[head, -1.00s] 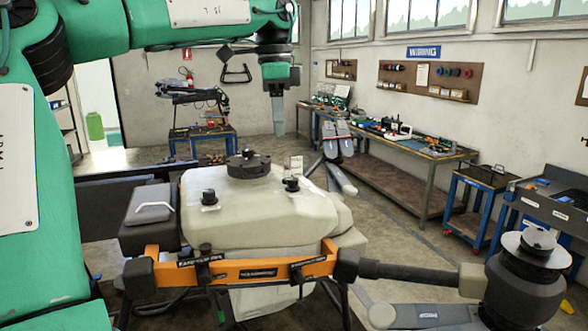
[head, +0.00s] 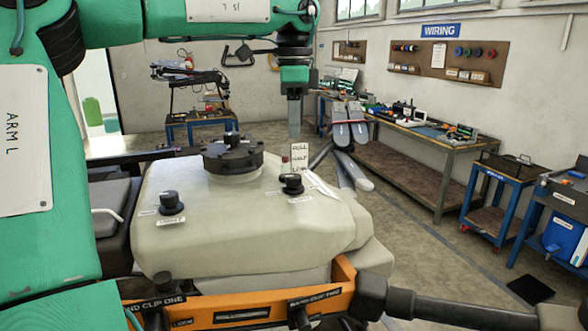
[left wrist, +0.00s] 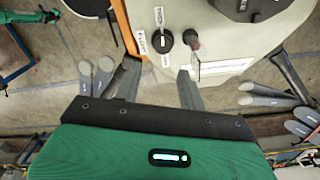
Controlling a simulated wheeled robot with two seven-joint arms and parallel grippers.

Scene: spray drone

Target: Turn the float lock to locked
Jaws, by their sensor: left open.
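The pale spray tank (head: 245,225) of the drone fills the middle of the head view. A black knob (head: 292,184) with small labels sits on its right side, beside a FULL/HALF/LOW level plate (head: 299,157). Another black knob (head: 171,202) sits further left. I cannot read which knob is the float lock. My left gripper (head: 294,138) points down beyond the right knob, apart from it. In the left wrist view, its open, empty fingers (left wrist: 160,72) are just short of a labelled black knob (left wrist: 163,41) and a reddish-tipped post (left wrist: 193,42). My right gripper is not visible.
A large black cap (head: 232,157) rises from the tank top. An orange clip bar (head: 240,306) and black drone arm (head: 430,305) lie in front. Workbenches (head: 425,140) and a blue cart (head: 500,195) stand at right. Open floor lies between drone and benches.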

